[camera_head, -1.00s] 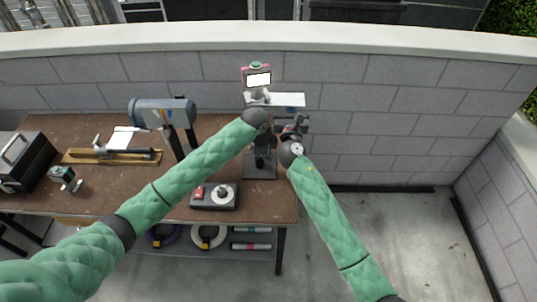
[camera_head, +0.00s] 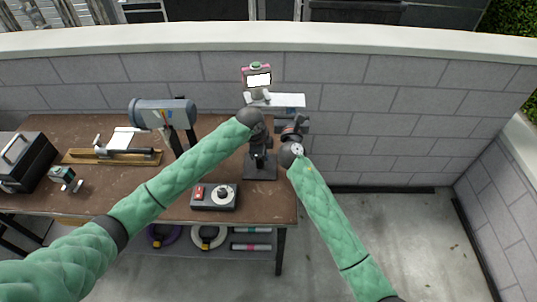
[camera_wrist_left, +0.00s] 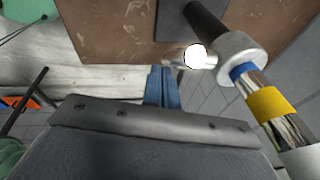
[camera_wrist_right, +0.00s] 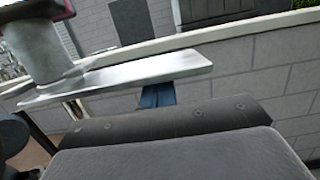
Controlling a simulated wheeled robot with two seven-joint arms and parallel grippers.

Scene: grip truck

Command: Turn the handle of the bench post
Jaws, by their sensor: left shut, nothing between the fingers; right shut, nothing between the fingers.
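The bench post stands on a dark base plate (camera_head: 260,167) at the table's right end. Its shaft is mostly hidden behind my arms in the head view. The left wrist view shows its silver collar (camera_wrist_left: 243,58) and a short handle with a bright round end (camera_wrist_left: 195,56). A pale flat bar (camera_head: 287,100) near the post top also shows in the right wrist view (camera_wrist_right: 130,78). My left gripper (camera_wrist_left: 162,72) is shut and empty, its tips close to the handle; contact is unclear. My right gripper (camera_wrist_right: 157,90) is shut and empty at the flat bar's near edge; contact is unclear.
A device with a lit screen (camera_head: 257,78) tops the post. A control box (camera_head: 214,196), a grey cylinder on a stand (camera_head: 162,112) and a black case (camera_head: 22,160) stand on the brown table (camera_head: 110,192). A block wall (camera_head: 400,100) is behind; the right floor is clear.

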